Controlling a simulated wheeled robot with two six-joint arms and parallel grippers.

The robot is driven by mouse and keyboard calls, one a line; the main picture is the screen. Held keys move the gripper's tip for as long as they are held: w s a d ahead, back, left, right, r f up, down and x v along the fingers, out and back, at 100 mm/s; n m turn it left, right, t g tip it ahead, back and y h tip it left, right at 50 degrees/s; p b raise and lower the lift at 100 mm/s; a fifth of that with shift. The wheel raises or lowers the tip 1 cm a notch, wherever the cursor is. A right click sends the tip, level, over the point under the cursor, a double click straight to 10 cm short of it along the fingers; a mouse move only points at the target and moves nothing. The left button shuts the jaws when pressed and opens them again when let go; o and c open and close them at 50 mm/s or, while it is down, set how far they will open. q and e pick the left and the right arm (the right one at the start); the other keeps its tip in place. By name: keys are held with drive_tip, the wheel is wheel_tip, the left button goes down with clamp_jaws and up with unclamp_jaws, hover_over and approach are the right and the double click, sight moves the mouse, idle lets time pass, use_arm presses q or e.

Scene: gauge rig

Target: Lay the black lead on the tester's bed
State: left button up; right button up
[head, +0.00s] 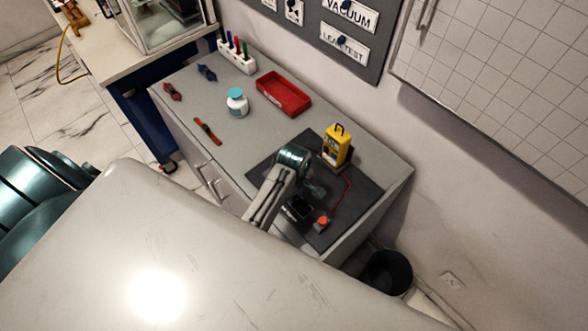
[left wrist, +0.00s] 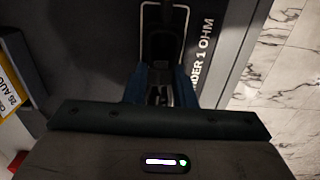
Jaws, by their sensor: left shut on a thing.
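My left gripper (head: 312,190) is low over the dark mat (head: 262,172) in front of the yellow tester (head: 338,148). In the left wrist view its fingers (left wrist: 160,88) are shut on a black thing, taken as the black lead (left wrist: 161,45). The lead lies over a white-outlined dark rectangle (left wrist: 145,12), beside the printing "UNDER 1 OHM". That rectangle, which seems to be the bed, also shows in the head view (head: 299,207). I cannot tell whether the lead touches it. My right gripper is out of view.
A red wire runs from the tester to an orange-red piece (head: 322,222) on the mat. A red tray (head: 284,94), a white jar (head: 237,102), a marker rack (head: 237,58) and straps (head: 207,132) stand or lie further back. A black bin (head: 387,272) stands on the floor.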

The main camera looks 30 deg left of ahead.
use_arm(q)
drive_tip(key=o, duration=1.5)
drive_tip(key=shift+o, duration=0.2)
drive_tip(key=shift+r+p, duration=0.55)
drive_tip(key=shift+r, duration=3.5)
